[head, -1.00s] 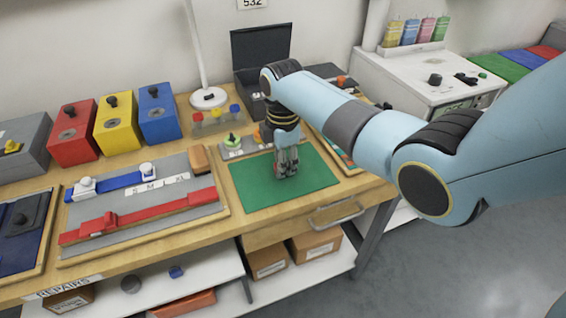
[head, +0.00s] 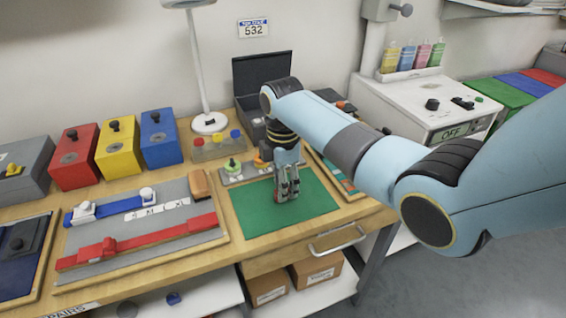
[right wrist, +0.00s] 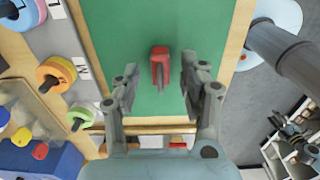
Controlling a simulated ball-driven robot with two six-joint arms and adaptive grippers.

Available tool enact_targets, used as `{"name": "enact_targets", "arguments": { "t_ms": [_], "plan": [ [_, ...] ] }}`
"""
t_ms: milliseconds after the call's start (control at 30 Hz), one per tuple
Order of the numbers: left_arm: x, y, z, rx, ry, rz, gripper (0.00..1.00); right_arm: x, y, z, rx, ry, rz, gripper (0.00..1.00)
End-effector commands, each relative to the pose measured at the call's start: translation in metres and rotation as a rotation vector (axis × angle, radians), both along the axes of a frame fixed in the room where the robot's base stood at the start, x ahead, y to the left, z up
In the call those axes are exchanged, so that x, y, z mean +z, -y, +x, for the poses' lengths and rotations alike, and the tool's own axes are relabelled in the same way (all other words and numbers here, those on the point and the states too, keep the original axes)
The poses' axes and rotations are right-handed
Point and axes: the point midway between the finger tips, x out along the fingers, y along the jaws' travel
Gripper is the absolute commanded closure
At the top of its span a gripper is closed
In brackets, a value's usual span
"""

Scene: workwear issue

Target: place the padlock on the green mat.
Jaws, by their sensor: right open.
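A small red object (right wrist: 160,62), which looks like the padlock, is on the green mat (right wrist: 121,30) in the right wrist view. It shows between and just beyond the fingertips of my right gripper (right wrist: 160,80), with visible gaps on both sides. The fingers are open. In the head view my right gripper (head: 287,194) points down over the middle of the green mat (head: 257,213), and its fingers mostly hide the red object. Whether the object touches the mat is hard to tell. My left gripper is not in view.
A grey board with a red bar (head: 135,240) and a blue bar lies left of the mat. Red, yellow and blue boxes (head: 117,148) stand behind it. An open black case (head: 262,75) stands behind the mat. The mat is otherwise bare around the gripper.

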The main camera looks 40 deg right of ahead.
Motion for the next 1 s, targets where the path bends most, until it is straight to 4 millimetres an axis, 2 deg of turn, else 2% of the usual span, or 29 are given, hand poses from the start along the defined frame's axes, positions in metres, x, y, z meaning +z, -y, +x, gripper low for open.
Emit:
{"name": "enact_targets", "arguments": {
  "t_ms": [33, 200, 400, 600, 1000],
  "plan": [
    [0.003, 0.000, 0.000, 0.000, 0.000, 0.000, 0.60, 0.013, 0.000, 0.001, 0.000, 0.005, -0.001, 0.57],
    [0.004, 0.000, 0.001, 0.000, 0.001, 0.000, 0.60, 0.052, 0.000, 0.001, 0.000, 0.006, 0.000, 0.57],
    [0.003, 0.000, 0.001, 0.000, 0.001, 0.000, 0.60, 0.087, 0.000, 0.001, 0.000, 0.003, 0.000, 0.57],
    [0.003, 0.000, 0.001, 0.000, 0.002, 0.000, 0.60, 0.100, 0.000, 0.000, 0.000, 0.001, 0.000, 0.57],
    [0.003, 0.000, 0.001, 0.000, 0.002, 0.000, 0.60, 0.100, 0.000, 0.000, 0.000, 0.001, 0.000, 0.57]
  ]
}}
